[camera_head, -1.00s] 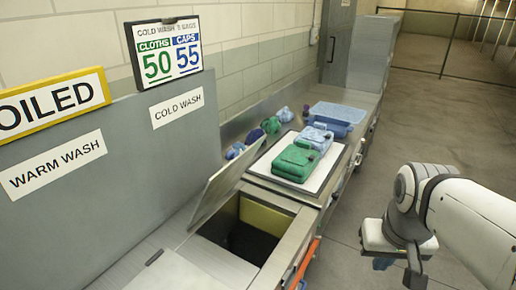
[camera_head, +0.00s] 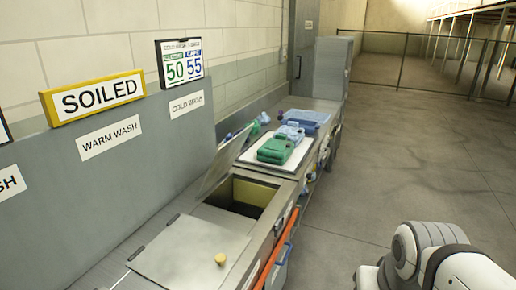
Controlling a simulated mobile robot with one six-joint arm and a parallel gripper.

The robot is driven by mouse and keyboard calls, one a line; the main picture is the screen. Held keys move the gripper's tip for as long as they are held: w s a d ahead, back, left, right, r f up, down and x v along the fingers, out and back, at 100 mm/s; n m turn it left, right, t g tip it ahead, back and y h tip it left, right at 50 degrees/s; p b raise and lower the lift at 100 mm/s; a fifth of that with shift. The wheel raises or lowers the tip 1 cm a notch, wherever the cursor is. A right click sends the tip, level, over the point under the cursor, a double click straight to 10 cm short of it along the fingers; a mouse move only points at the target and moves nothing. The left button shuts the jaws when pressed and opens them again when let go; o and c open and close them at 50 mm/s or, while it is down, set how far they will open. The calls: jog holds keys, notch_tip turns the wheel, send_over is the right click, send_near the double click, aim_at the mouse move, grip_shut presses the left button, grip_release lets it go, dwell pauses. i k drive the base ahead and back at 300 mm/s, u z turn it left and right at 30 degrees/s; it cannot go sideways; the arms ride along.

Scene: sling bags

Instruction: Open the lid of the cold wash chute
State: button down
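The cold wash chute (camera_head: 263,194) is the opening in the metal counter below the COLD WASH label (camera_head: 187,103). Its lid (camera_head: 220,163) is raised and leans back toward the grey back panel, leaving the dark inside with a yellowish inner wall in view. A second lid (camera_head: 190,252) with a yellow knob lies flat and shut on the counter in front, below the WARM WASH label (camera_head: 110,137). My white arm shows at the lower right, apart from the chute. My gripper is out of the picture.
A green folded bundle (camera_head: 276,149) and a blue one (camera_head: 291,132) lie on a white mat behind the chute. A blue tray (camera_head: 308,117) sits farther back. An orange bar (camera_head: 272,256) runs along the counter front. The floor (camera_head: 400,160) at right is open.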

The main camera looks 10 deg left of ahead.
aim_at(225, 157)
jog(key=z, duration=0.3)
jog(key=i, duration=1.65)
jog(key=u, duration=0.55)
